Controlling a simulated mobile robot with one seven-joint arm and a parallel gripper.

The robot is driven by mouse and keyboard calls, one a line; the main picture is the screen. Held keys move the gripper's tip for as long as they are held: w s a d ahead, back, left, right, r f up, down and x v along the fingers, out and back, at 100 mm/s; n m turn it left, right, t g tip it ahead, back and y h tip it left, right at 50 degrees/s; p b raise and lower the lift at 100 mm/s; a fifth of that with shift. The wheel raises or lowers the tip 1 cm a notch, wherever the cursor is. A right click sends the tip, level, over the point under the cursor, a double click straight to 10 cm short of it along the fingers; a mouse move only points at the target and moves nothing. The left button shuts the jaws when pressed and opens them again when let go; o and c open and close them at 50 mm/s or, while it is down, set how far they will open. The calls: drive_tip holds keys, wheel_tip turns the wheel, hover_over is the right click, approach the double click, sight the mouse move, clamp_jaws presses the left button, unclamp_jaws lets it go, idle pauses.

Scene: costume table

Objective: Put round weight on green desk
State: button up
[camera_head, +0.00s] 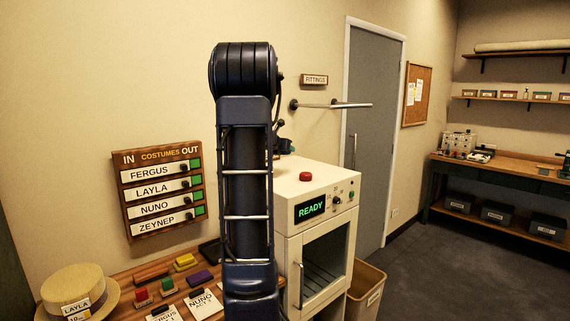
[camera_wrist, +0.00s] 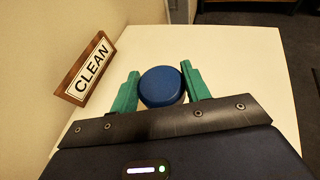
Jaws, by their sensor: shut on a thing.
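A round blue weight (camera_wrist: 162,86) sits between the two green fingers of my gripper (camera_wrist: 160,70) in the wrist view. The fingers are shut on its sides. Below it is a pale, flat top; I cannot tell whether the weight touches it. In the head view my arm hides the weight, and part of my gripper shows above the back of the white cabinet (camera_head: 327,250). A workbench with a wooden top and dark greenish legs (camera_head: 433,193) stands far right in the head view; no other green desk is clear.
A CLEAN sign (camera_wrist: 85,70) stands left of my gripper. A red button (camera_head: 305,176) is on the cabinet top. A wooden table with tags, coloured blocks and a straw hat (camera_head: 80,291) is at lower left. A bin (camera_head: 368,290) stands beside the cabinet. Open floor (camera_head: 440,270) lies before the workbench.

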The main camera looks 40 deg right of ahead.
wheel_tip(320, 180, up, 18)
drive_tip(key=shift+r, duration=0.25)
drive_tip(key=s+d+f+g, duration=0.1)
drive_tip(key=s+d+f, duration=1.4)
drive_tip(key=s+d, duration=0.4)
drive_tip(key=shift+s+f+m, duration=0.3)
drive_tip(key=shift+f+m, duration=0.05)
drive_tip(key=shift+m, duration=0.05)
drive_tip(key=shift+d, duration=0.15)
drive_tip(key=s+d+f, duration=0.1)
drive_tip(key=s+f, duration=0.4)
drive_tip(key=s, duration=0.7)
drive_tip(key=s+d+f+m+g, duration=0.1)
drive_tip(key=s+f, duration=0.5)
drive_tip(key=s, duration=0.7)
drive_tip(key=s+d+f+g, duration=0.1)
drive_tip(key=s+f, duration=0.5)
drive_tip(key=s, duration=0.6)
drive_tip(key=shift+s+d+m+h, duration=0.3)
drive_tip(key=shift+d+m+h, duration=0.1)
drive_tip(key=shift+d, duration=0.1)
